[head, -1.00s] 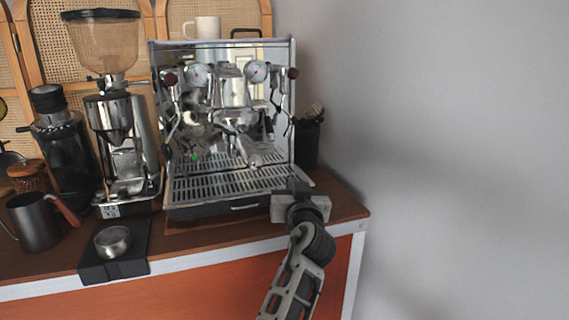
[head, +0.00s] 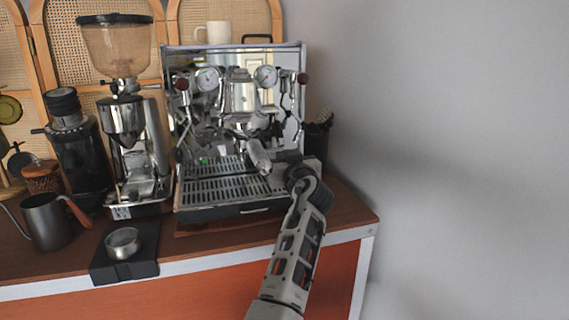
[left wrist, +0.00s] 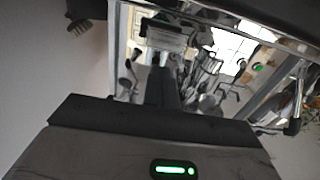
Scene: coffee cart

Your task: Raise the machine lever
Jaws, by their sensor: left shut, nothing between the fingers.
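The chrome espresso machine (head: 240,120) stands on the cart in the head view, with a group head and a dark-ended handle (head: 259,157) angled down in front. I cannot clearly tell the lever apart from the shiny parts around the group. My left gripper (head: 283,157) is shut and empty, just right of that handle and above the right end of the drip tray (head: 215,190). I cannot tell whether it touches anything. In the left wrist view, the closed fingers (left wrist: 162,88) point at the reflective machine front (left wrist: 215,75). My right gripper is not in view.
The grinder (head: 130,130) stands left of the machine. A dark pitcher (head: 47,222) and a black tamping mat (head: 100,268) with a metal cup (head: 123,243) are at the front left. A dark container (head: 318,140) stands right of the machine, near the wall.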

